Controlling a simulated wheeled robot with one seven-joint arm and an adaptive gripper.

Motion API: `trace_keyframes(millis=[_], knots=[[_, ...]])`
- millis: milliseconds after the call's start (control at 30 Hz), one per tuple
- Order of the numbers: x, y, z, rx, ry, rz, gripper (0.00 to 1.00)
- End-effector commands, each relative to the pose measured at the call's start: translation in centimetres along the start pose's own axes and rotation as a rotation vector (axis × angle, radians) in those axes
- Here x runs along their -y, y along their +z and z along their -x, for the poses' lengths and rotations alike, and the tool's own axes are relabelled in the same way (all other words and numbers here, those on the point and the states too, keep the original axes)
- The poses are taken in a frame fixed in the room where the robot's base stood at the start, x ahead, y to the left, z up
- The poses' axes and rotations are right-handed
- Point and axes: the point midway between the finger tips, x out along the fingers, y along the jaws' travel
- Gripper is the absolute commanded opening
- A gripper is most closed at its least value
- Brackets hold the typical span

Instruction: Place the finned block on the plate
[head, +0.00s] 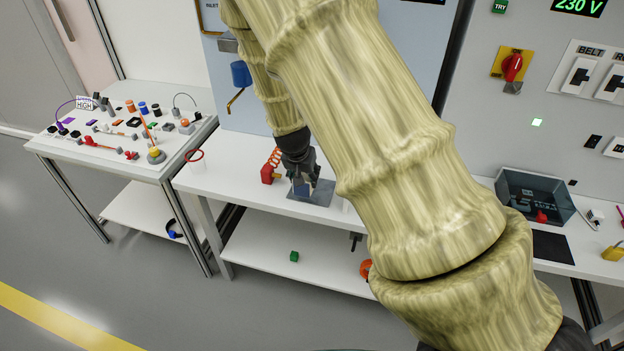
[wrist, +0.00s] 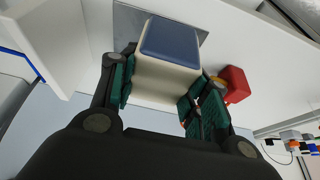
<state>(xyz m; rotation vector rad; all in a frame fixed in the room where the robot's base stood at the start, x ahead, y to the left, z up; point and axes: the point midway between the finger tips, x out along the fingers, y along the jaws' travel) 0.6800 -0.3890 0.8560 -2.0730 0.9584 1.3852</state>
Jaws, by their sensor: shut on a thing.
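My gripper (head: 302,180) is over the work table in the head view, pointing down. In the wrist view my gripper (wrist: 160,100) is shut on the finned block (wrist: 165,70), a cream-white body with a blue-grey end face. Its fins cannot be made out. In the head view only a small bluish part of the block shows below the fingers. The plate (head: 318,195) is a flat grey square on the table, under the gripper. It also shows in the wrist view (wrist: 124,22) behind the block. Whether the block touches the plate is unclear.
A red fitting with a coiled hose (head: 267,174) stands just left of the plate, close to the gripper. A dark bin (head: 536,197) is farther right. A side table (head: 110,150) at left carries several small parts. A green cube (head: 294,257) lies on the lower shelf.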

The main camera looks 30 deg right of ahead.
Motion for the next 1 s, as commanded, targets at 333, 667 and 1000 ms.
trace_keyframes(millis=[333, 667, 1000], knots=[[-1.0, -3.9, -2.1, 0.0, -0.001, 0.001, 0.16], [-1.0, -3.0, -4.4, 0.0, 0.0, 0.001, 0.16], [-1.0, -2.7, -5.3, 0.0, -0.001, 0.001, 0.16]])
